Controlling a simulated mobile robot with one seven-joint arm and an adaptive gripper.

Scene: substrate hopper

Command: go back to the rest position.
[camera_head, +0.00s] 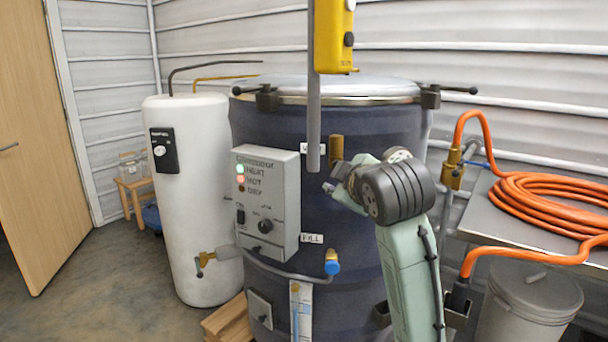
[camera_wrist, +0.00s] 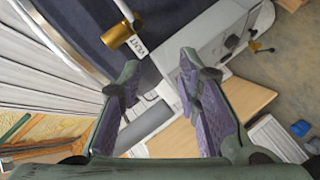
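My arm rises at the right of centre in the head view, and my gripper (camera_head: 338,190) is in front of the dark blue hopper drum (camera_head: 350,250). In the wrist view my gripper (camera_wrist: 155,85) has its two purple-padded fingers wide apart. No object is clamped between them. A grey tube (camera_wrist: 148,125) shows in the gap; I cannot tell how far beyond the fingers it is. The brass vent fitting (camera_wrist: 117,33) with its VENT label lies beyond the left fingertip. The grey control box (camera_head: 266,200) is left of my gripper, with green and red lights lit.
A grey vertical pipe (camera_head: 313,110) and a yellow pendant (camera_head: 334,40) hang close above my gripper. A white tank (camera_head: 190,220) stands left. A metal table (camera_head: 500,222) with a coiled orange hose (camera_head: 550,200) is right, above a grey bin (camera_head: 525,305).

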